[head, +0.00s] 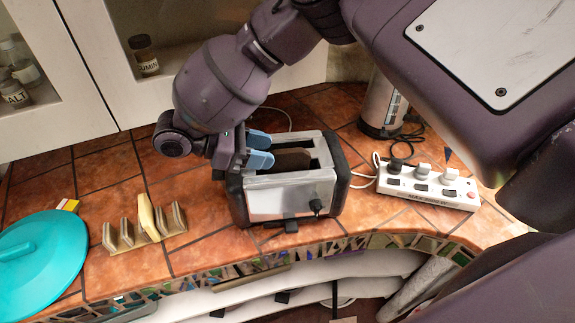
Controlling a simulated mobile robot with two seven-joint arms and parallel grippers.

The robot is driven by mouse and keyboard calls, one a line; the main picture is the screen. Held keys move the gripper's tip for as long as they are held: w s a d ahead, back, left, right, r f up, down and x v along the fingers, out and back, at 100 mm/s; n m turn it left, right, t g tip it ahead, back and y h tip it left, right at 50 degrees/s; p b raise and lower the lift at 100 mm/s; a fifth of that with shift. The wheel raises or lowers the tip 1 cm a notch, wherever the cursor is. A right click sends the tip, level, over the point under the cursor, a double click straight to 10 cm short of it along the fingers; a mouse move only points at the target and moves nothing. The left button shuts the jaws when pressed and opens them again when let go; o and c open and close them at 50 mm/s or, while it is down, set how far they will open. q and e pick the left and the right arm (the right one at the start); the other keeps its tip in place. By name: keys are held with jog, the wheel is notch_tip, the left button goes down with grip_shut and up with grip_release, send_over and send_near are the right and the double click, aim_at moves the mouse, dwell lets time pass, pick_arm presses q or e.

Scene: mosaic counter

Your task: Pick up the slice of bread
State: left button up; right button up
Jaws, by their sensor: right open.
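A brown slice of bread (292,159) stands in a slot of the silver and black toaster (290,196), with its top edge showing above the slot. The rest of it is hidden inside. My right gripper (260,149) is over the toaster's left end, with its two blue fingertips apart, close to the left end of the slice. I cannot tell whether they touch it. My left gripper is not in view.
A small rack (118,244) holding a pale yellow slice (147,216) stands left of the toaster, beside a teal lid (40,262). A power strip (428,187) and a metal canister (382,105) stand to the right. Cabinets (112,88) close off the back.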

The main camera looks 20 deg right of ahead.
aim_at(286, 156)
jog(key=shift+p+x, duration=0.55)
jog(key=shift+x, duration=2.05)
jog(key=shift+s, duration=0.15)
jog(key=shift+c, duration=0.3)
jog(key=c, duration=0.6)
